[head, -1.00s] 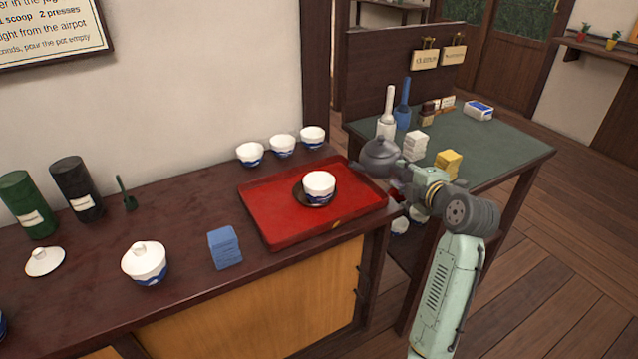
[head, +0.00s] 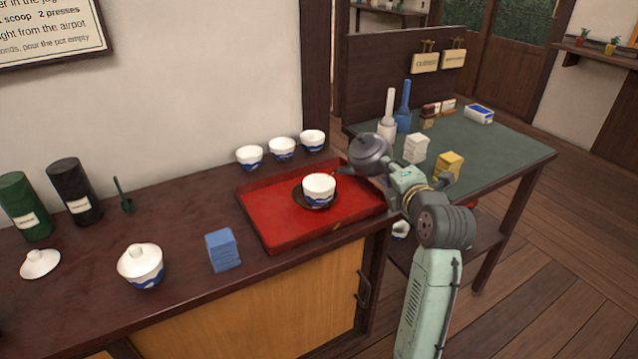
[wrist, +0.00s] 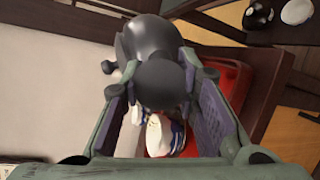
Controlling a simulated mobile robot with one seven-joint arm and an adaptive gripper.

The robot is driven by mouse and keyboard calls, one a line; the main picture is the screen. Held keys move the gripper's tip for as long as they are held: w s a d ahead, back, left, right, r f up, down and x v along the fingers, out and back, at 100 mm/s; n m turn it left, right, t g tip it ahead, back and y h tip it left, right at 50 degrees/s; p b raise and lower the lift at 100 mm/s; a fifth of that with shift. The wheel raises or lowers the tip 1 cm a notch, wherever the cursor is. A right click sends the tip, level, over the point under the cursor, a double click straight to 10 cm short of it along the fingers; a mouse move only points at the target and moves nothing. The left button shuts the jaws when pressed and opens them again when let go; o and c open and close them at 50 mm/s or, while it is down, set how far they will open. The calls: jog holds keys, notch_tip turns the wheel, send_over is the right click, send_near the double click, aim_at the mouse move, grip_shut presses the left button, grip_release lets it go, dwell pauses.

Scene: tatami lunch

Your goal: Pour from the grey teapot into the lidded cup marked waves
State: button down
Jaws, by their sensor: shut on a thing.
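The grey teapot (head: 370,152) is held in the air above the right end of the red tray, tilted with its spout toward the left. My gripper (head: 392,176) is shut on it; the wrist view shows the teapot (wrist: 150,45) between the fingers. A white cup with a blue wave-like band (head: 319,190) stands upright without a lid on a dark saucer (head: 299,198) on the tray, just left of the spout. Another white and blue cup (head: 141,268) stands at the counter's left with its lid on. Whether liquid flows cannot be told.
The red tray (head: 270,232) lies at the counter's right end. Several white and blue cups (head: 282,149) stand behind it. A blue block (head: 222,250), a loose white lid (head: 40,263) and dark canisters (head: 74,190) are to the left. A green-topped table (head: 500,150) is at right.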

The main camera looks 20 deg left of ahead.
jog(key=shift+s+a+r, duration=0.55)
jog(key=shift+s+a+r+n, duration=0.25)
jog(key=shift+r+n, duration=0.1)
jog(key=shift+n, duration=0.05)
dwell(0.4)
jog(key=shift+d+r, duration=0.2)
jog(key=shift+d, duration=0.05)
dwell(0.3)
jog(key=shift+s+a+r+t, duration=0.1)
jog(key=shift+r+t, duration=0.2)
jog(key=shift+t, duration=0.1)
dwell(0.5)
jog(key=shift+w+d+r+n, duration=0.25)
jog(key=shift+d+n, duration=0.15)
jog(key=shift+n, duration=0.1)
dwell(0.6)
jog(key=shift+a, duration=0.1)
dwell(0.3)
jog(key=w+d+f+m+g+y+p, duration=0.1)
jog(key=w+d+f+m+g+p, duration=0.1)
jog(key=w+d+f+m+g, duration=0.1)
jog(key=shift+w+d+f+m+p, duration=0.4)
jog(key=shift+w+d+f+m, duration=0.35)
jog(key=shift+w+f+m, duration=0.65)
